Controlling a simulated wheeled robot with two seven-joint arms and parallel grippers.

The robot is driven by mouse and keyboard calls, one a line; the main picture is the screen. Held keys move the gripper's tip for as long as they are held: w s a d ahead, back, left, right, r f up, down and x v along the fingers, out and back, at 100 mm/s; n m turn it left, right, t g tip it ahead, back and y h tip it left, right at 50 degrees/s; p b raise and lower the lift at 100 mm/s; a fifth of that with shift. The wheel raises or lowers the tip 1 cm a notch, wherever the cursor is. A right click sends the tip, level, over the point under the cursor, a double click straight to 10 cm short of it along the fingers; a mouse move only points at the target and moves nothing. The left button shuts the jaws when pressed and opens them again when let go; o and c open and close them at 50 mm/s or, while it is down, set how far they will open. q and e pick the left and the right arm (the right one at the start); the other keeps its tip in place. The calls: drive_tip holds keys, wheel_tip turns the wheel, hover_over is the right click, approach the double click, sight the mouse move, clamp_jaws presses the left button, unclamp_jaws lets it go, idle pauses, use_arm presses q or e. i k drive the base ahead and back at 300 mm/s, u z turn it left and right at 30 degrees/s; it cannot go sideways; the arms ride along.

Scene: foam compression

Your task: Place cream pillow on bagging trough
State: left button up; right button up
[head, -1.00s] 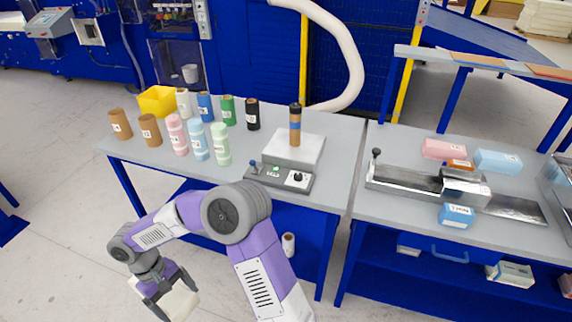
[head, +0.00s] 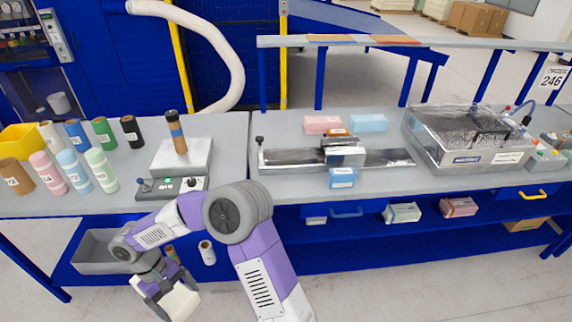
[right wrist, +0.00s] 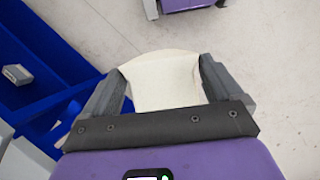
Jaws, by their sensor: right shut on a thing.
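The cream pillow (head: 180,303) is between the fingers of my right gripper (head: 168,296), low in front of the workbench at the bottom left of the head view. In the right wrist view the pillow (right wrist: 164,82) bulges past the two dark fingers, which press on its sides. A long shiny metal trough (head: 290,159), which looks like the bagging trough, lies on the middle bench, well up and to the right of the gripper. A metal carriage (head: 345,152) sits across it.
A foam press (head: 168,188) with an upright brown roll stands left of the trough. Several coloured rolls stand farther left. A blue box (head: 342,178) sits in front of the trough, pink and blue boxes behind. A large metal machine (head: 468,140) stands right. A grey bin (head: 92,252) is below the bench.

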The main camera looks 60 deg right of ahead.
sight(293, 162)
drive_tip(key=z, duration=1.35)
